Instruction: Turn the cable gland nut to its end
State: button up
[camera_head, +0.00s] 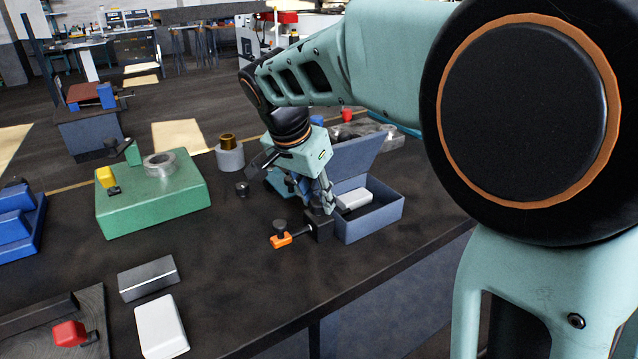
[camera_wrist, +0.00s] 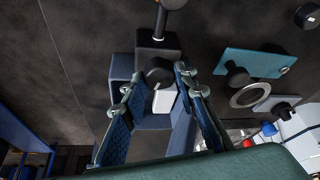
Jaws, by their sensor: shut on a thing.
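A black block (camera_head: 318,228) stands on the dark table in front of an open blue-grey box. A rod with an orange piece (camera_head: 281,240) sticks out from its left side. In the wrist view, a round black knob, which I take for the cable gland nut (camera_wrist: 159,67), sits at the block (camera_wrist: 157,44). My gripper (camera_head: 322,199) points down at the block. In the wrist view the fingers of my gripper (camera_wrist: 157,79) stand on both sides of the nut and are shut on it. In the head view the fingers hide the nut.
The blue-grey box (camera_head: 372,222), holding a white block (camera_head: 354,199), stands close on the right of my gripper. A green fixture (camera_head: 152,208) with a metal ring lies to the left. A grey cylinder (camera_head: 230,158) stands behind. The table's front middle is clear.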

jog(key=shift+m, duration=0.5)
jog(key=o, duration=1.1)
jog(key=shift+o, duration=0.2)
jog(key=v, duration=1.2)
jog(key=shift+w+a, duration=0.1)
jog(key=shift+w, duration=0.05)
